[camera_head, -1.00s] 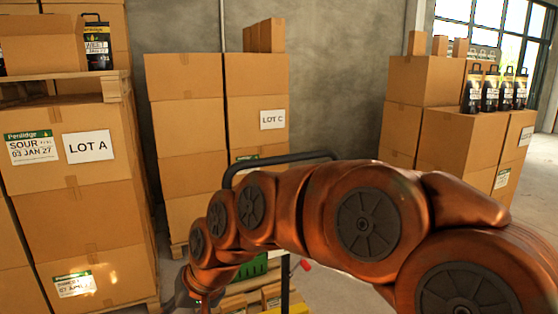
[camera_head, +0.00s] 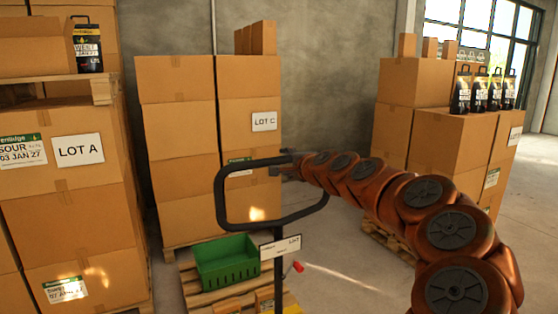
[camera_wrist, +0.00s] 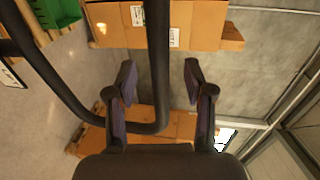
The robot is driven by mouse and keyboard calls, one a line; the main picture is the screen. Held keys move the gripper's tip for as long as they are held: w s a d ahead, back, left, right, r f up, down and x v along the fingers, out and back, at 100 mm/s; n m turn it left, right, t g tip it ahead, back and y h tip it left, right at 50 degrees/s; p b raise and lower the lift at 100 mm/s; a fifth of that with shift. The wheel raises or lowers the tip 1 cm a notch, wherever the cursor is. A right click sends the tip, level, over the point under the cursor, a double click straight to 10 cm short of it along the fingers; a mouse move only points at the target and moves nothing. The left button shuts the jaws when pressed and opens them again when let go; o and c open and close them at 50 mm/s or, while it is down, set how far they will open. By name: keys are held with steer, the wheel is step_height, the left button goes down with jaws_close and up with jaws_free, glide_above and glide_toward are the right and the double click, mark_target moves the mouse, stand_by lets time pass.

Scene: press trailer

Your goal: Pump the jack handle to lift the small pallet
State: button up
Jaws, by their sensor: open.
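The jack handle (camera_head: 219,196) is a black rounded loop on a dark upright post (camera_head: 278,285), in the middle of the head view. My gripper (camera_head: 291,160) is at the loop's upper right side, with the arm coming in from the right. In the wrist view my gripper (camera_wrist: 160,70) is open, and the black handle bar (camera_wrist: 158,40) runs between its two fingers without visible contact. The bar then curves off to the left. A small wooden pallet (camera_head: 193,286) stands low behind the post, partly hidden, with a green crate (camera_head: 226,262) on it.
A tall LOT A carton stack (camera_head: 75,210) stands close on the left. A LOT C stack (camera_head: 178,150) is behind the handle. Cartons with black bags (camera_head: 480,95) stand at the right. A LOT sign (camera_head: 280,246) and a red knob (camera_head: 298,267) are near the post. Floor is bare at lower right.

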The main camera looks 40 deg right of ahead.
mark_target(281, 161)
steer(key=shift+p+x, duration=0.6)
steer(key=shift+x, duration=2.2)
steer(key=shift+a+f, duration=0.1)
steer(key=shift+c, duration=0.2)
jaws_close()
